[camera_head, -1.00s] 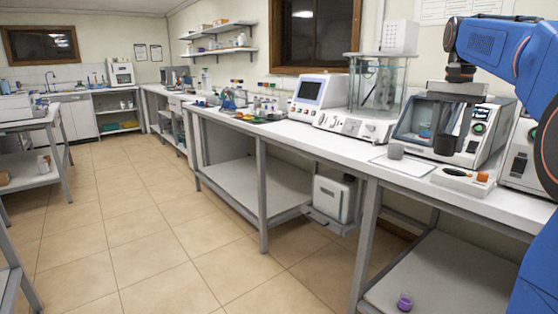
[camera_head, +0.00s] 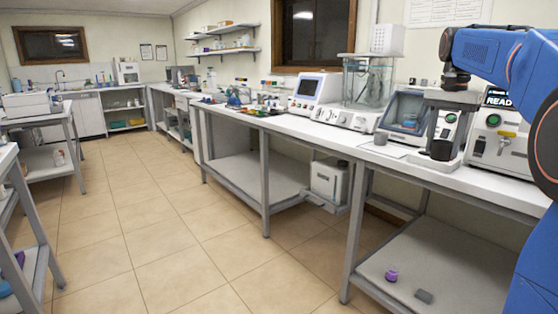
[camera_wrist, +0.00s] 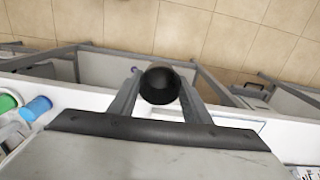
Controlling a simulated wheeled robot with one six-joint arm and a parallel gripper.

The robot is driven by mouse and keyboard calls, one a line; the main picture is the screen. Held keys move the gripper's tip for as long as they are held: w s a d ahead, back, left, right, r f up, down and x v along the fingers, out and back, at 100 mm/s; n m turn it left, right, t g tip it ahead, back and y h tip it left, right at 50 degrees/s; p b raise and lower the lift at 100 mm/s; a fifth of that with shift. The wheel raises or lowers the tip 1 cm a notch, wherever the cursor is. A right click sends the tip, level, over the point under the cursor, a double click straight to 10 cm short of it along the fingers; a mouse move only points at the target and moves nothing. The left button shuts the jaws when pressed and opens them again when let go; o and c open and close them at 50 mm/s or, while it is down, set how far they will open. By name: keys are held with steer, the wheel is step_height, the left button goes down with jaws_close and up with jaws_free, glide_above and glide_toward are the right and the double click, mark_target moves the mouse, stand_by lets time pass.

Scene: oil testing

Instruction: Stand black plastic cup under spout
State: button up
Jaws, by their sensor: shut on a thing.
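The black plastic cup (camera_wrist: 160,86) is held between the two fingers of my gripper (camera_wrist: 158,92) in the wrist view. Its dark round opening faces the camera. In the head view the cup (camera_head: 442,150) shows at the lower end of my gripper (camera_head: 441,140), which points down over the right part of the long bench.

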steer(key=w+a+f+n, duration=0.2)
steer(key=w+a+f, duration=0.3)
steer(key=f, duration=0.9)
steer(key=w+a+f+n, duration=0.25)
steer(key=w+f, duration=0.45)
steer(key=f, duration=0.7)
steer(key=w+a+f+n, duration=0.1)
steer(key=w+a+f, duration=0.5)
steer(key=f, duration=0.8)
steer(key=s+a+f+n, duration=0.1)
steer(key=s+f, duration=0.3)
steer(key=f, duration=1)
steer(key=s+a+f+n, duration=0.1)
steer(key=s+f+n, duration=0.2)
steer(key=f, duration=1.2)
steer(key=shift+s+n, duration=0.35)
steer(key=shift+s, duration=0.8)
steer(key=shift+a, duration=0.2)
